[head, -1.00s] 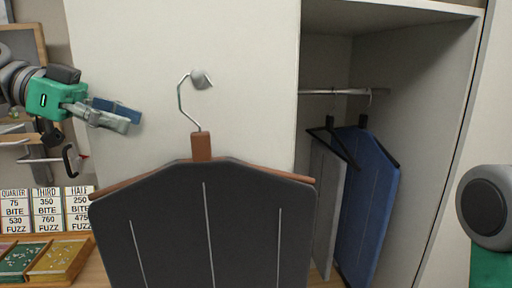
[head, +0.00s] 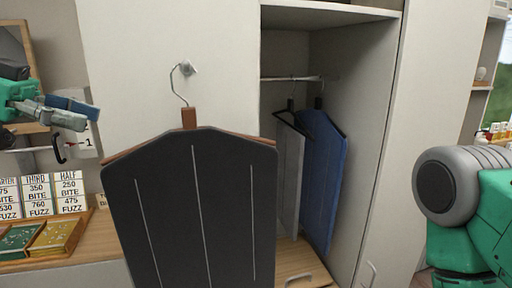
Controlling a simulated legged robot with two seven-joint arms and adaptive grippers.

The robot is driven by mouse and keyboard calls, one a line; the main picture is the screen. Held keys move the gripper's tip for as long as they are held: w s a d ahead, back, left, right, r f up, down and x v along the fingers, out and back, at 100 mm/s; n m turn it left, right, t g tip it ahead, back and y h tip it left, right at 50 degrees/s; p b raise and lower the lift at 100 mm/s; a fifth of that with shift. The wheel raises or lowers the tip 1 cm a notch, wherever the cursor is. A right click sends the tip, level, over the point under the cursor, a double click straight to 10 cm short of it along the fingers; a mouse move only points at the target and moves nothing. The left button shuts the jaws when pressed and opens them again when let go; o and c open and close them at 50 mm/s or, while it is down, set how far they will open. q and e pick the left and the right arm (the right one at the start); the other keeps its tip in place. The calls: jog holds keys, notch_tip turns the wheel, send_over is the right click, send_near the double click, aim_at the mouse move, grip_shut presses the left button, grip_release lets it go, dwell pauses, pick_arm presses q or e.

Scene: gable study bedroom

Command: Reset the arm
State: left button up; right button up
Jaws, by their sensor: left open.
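My left gripper (head: 72,111) is at the left edge of the head view, open and empty, with one blue finger and one grey finger pointing right. It is apart from the dark garment on a wooden hanger (head: 190,205), which hangs by its metal hook at a round knob (head: 187,68) on the white panel. My right arm (head: 470,205) shows at the right edge as a grey joint and green links. Its gripper is out of view.
An open wardrobe (head: 375,130) holds a blue garment (head: 322,170) and a grey one (head: 289,180) on a rail (head: 285,78). Price cards (head: 37,195) and a wooden tray (head: 45,258) stand at the lower left. A shelf with small items is at the far right.

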pick_arm(q)
jog(key=d+f+n+g+y+b, duration=0.1)
jog(key=d+f+n+y+b, duration=0.25)
jog(key=f, duration=1.55)
jog(key=d+f+n+g+y+b, duration=0.15)
jog(key=d+f+n, duration=0.4)
jog(key=f, duration=1.25)
jog(key=s+a+f+n+y+b, duration=0.2)
jog(key=s+f, duration=0.5)
jog(key=f, duration=0.4)
jog(key=s+a+f+n+y+b, duration=0.1)
jog(key=s+f+n+y+b, duration=0.1)
jog(key=s+f, duration=0.7)
jog(key=s+a+f+n+y+b, duration=0.1)
jog(key=s+a+f+y+b, duration=0.1)
jog(key=s+a+f, duration=0.6)
notch_tip(320, 180, down, 3)
jog(key=shift+s+r+y, duration=0.2)
jog(key=shift+s+y, duration=0.25)
jog(key=shift+y, duration=0.45)
jog(key=shift+w+g, duration=0.15)
jog(key=shift+g, duration=0.1)
